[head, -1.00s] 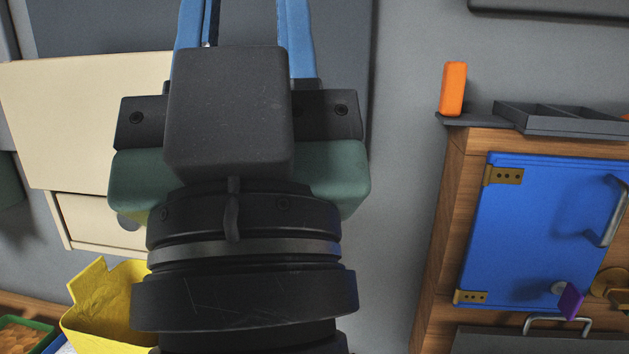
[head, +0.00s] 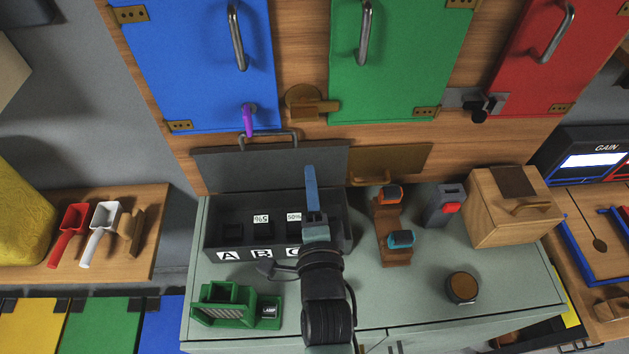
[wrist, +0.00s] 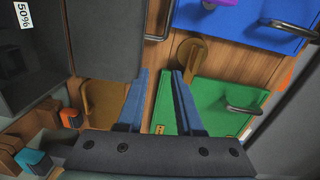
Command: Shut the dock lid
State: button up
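The dock is a dark grey box (head: 222,240) with lettered bays, on the grey-green cabinet top. Its dark lid (head: 215,168) stands open behind it and fills the upper left of the wrist view (wrist: 100,38). A metal handle (head: 268,135) shows at the lid's top edge; the wrist view shows it too (wrist: 159,22). My gripper (head: 310,175) has blue fingers and appears over the dock's right part, overlapping the lid in the picture. In the wrist view my gripper (wrist: 160,73) is open, with nothing between its fingers; the lid is beside the left finger.
Blue (head: 185,60), green (head: 385,60) and red (head: 540,60) doors stand behind. Right of the dock are a brown stand (head: 390,220) with orange and teal pieces, a grey device with a red button (head: 446,206), a wooden box (head: 510,215) and a round knob (head: 462,288). A green holder (head: 222,305) stands in front.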

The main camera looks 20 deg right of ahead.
notch_tip(320, 180, down, 3)
jog(key=s+m, duration=0.1)
jog(key=s, duration=0.1)
jog(key=b, duration=0.3)
send_near(313, 148)
jog(key=x, duration=0.4)
jog(key=shift+w+d+g+b, duration=0.15)
jog(key=shift+w+b, duration=0.15)
jog(key=shift+w, duration=0.2)
jog(key=shift+w+d+g+b, duration=0.15)
jog(key=shift+w+b, duration=0.1)
jog(key=shift+w, duration=0.25)
jog(key=shift+b+x, duration=0.95)
jog(key=shift+x, duration=0.3)
jog(key=shift+a+r, duration=0.1)
jog(key=shift+r, duration=0.1)
jog(key=c, duration=0.5)
jog(key=shift+w, duration=0.1)
grip_shut()
